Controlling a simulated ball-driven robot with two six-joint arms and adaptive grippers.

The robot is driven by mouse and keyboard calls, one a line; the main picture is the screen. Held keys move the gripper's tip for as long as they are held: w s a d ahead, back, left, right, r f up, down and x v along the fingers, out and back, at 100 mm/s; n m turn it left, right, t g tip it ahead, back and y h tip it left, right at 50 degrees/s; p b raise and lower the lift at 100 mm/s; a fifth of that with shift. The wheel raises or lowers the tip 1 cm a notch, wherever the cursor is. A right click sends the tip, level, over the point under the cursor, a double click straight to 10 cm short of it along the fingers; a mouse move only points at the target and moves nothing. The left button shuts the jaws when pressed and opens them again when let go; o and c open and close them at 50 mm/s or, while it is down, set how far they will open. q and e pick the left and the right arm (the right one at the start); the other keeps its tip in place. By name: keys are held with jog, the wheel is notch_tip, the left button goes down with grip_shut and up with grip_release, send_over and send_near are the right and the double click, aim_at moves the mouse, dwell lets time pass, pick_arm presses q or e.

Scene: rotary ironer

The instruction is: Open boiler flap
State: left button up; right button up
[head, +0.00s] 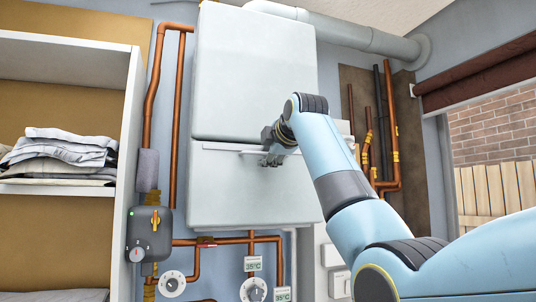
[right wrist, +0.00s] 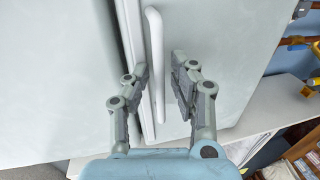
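The boiler (head: 254,75) is a white wall cabinet, with a flap (head: 245,195) as its lower front panel. The flap looks closed, with a thin seam between it and the upper panel. A white bar handle (head: 222,148) runs sideways along the flap's top edge. My right gripper (head: 270,158) is at the right part of the handle. In the right wrist view the handle (right wrist: 155,60) passes between the two spread fingers of the right gripper (right wrist: 162,75). Gaps show on both sides of the handle, and neither finger clearly touches it. My left gripper is out of view.
A shelf unit (head: 135,120) with folded cloth (head: 60,155) stands at the left. Copper pipes (head: 176,110), a grey control box (head: 150,235) and gauges (head: 253,290) surround the boiler's left side and underside. More pipes (head: 390,130) run to the right, near a window.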

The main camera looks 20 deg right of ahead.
grip_shut()
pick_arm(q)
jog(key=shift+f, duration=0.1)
pick_arm(e)
jog(key=shift+f, duration=0.1)
